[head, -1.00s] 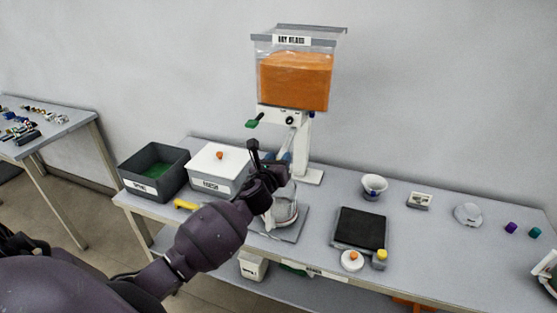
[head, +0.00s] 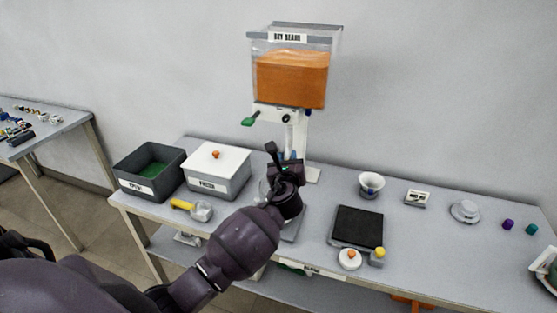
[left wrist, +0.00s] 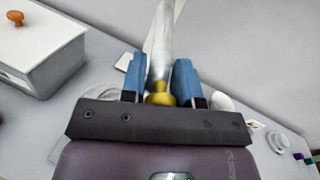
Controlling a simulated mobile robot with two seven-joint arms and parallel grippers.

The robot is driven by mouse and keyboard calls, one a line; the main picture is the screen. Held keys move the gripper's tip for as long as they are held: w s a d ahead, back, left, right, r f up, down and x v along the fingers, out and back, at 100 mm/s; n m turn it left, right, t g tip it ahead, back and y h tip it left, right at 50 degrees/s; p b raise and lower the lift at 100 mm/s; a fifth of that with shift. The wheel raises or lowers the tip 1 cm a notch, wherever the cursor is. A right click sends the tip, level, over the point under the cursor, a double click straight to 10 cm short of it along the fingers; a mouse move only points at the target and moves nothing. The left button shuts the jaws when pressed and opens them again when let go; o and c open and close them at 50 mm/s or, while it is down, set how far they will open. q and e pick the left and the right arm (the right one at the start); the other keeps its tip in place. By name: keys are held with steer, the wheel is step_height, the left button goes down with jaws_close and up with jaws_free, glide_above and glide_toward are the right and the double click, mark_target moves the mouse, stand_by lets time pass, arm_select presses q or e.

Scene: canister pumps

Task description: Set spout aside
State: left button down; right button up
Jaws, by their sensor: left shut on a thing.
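My left gripper (head: 286,160) is in front of the white dispenser stand (head: 315,173), below the clear hopper of orange beans (head: 291,77). In the left wrist view its two blue fingers (left wrist: 161,80) are shut on the spout (left wrist: 161,45), a pale grey tube with a yellow-gold end between them. The tube points away from the gripper; its far end is cut off by the frame. In the head view the spout is mostly hidden by the gripper, so I cannot tell whether it still touches the dispenser. My right gripper is out of view.
A lidded white bin (head: 218,172) and an open dark bin (head: 149,170) stand at the left. A yellow-handled scoop (head: 199,210) lies before them. A glass vessel (head: 264,188) is partly hidden behind my gripper. A black-topped scale (head: 358,227) and a small bowl (head: 371,185) are to the right.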

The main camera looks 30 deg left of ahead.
arm_select(q)
steer(key=w+d+n+g+y+b, duration=0.5)
steer(key=w+d+n+g+y, duration=0.1)
steer(key=w+n+g+y, duration=0.2)
steer(key=n+g, duration=0.1)
steer(key=g, duration=0.1)
steer(key=shift+d+r+g+y+b, duration=0.15)
steer(key=shift+d+g+y+b, duration=0.15)
steer(key=shift+d+g+b, duration=0.1)
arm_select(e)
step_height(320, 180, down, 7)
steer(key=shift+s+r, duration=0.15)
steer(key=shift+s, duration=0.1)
arm_select(q)
steer(key=c, duration=0.9)
jaws_free()
steer(key=shift+w, duration=0.2)
steer(key=shift+s+a, duration=0.1)
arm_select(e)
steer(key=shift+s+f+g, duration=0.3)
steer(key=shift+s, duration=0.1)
